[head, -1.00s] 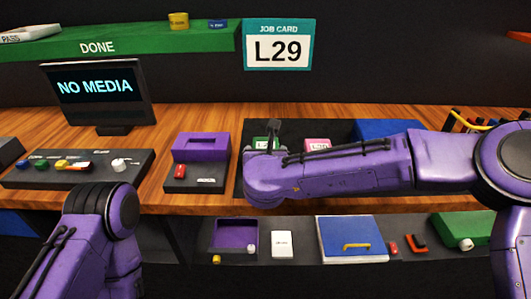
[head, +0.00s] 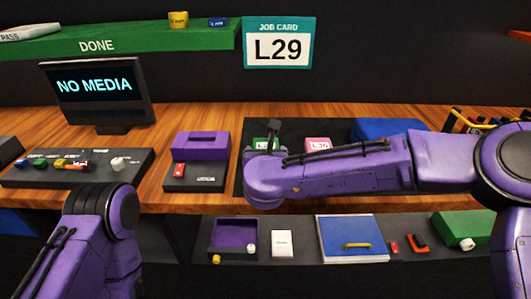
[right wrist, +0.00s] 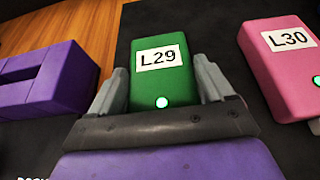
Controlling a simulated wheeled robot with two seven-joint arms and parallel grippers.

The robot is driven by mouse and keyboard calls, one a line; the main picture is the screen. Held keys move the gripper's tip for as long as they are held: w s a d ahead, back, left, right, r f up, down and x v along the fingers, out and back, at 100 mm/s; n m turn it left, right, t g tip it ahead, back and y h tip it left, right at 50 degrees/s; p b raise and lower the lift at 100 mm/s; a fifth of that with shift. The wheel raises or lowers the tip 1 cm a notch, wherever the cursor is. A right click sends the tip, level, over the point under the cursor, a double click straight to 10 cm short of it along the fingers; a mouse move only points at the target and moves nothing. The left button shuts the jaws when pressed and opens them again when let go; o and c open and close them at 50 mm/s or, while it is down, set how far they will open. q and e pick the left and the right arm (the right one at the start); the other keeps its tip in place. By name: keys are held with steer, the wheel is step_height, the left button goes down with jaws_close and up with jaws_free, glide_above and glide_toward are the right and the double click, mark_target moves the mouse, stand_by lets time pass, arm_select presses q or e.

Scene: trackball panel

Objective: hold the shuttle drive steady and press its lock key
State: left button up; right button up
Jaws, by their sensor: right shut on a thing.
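The green drive marked L29 (right wrist: 160,85) lies in a dark tray and has a small lit green-white dot near its front end. It also shows in the head view (head: 262,144), partly hidden by my right arm. I cannot tell which part is the lock key. A red key (head: 179,170) sits on the front of the slotted purple dock (head: 201,138). My left gripper is out of view; only my left arm shows.
A pink drive marked L30 (right wrist: 284,62) lies just right of the green one. A control panel (head: 130,178) with coloured knobs sits at the left, below a NO MEDIA screen (head: 95,84). A job card (head: 278,45) reads L29. A lower shelf (head: 303,248) holds several items.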

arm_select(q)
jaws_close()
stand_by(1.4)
